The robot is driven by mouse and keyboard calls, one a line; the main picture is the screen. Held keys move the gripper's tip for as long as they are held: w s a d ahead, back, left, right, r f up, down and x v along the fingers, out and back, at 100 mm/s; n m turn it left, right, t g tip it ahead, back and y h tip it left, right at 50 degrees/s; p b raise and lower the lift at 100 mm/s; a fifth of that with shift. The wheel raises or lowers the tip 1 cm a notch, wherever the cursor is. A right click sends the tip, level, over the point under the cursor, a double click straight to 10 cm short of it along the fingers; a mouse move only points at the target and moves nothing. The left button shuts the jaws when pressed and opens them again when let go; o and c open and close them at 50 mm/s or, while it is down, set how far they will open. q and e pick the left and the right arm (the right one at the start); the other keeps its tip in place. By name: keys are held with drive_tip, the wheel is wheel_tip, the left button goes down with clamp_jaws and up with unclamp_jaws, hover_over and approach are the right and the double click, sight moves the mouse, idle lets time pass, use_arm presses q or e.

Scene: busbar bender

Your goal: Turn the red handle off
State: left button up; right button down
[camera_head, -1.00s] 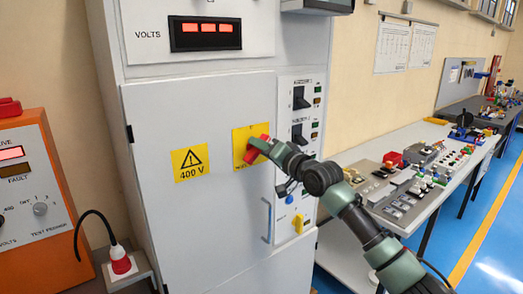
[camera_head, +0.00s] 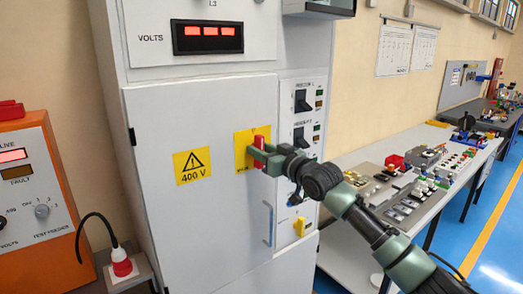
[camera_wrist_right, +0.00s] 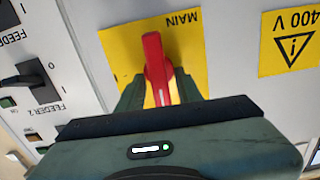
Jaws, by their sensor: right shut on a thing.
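The red handle (camera_head: 258,152) sits on a yellow plate (camera_head: 241,150) on the grey cabinet door, and in the head view it stands nearly upright. In the right wrist view the red handle (camera_wrist_right: 154,62) is between the two fingers, in front of the yellow plate (camera_wrist_right: 120,45) marked MAIN. My right gripper (camera_head: 258,157) is shut on the handle, coming in from the right; it also shows in the right wrist view (camera_wrist_right: 160,90). The fingers cover the handle's lower part. My left gripper is not in view.
A yellow 400 V warning sign (camera_head: 190,165) is on the door. Black feeder switches (camera_head: 302,100) and a yellow knob (camera_head: 299,226) are right of the door. An orange test unit (camera_head: 30,200) stands left; a bench (camera_head: 440,185) with parts stands right.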

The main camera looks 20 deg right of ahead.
drive_tip(key=shift+f+n, duration=0.2)
drive_tip(key=shift+n, duration=0.2)
drive_tip(key=c, duration=1.3)
unclamp_jaws()
drive_tip(key=shift+r, duration=0.1)
drive_tip(key=b+v, duration=0.3)
drive_tip(key=v, duration=0.4)
drive_tip(key=shift+s+d, duration=0.1)
drive_tip(key=shift+s, duration=0.25)
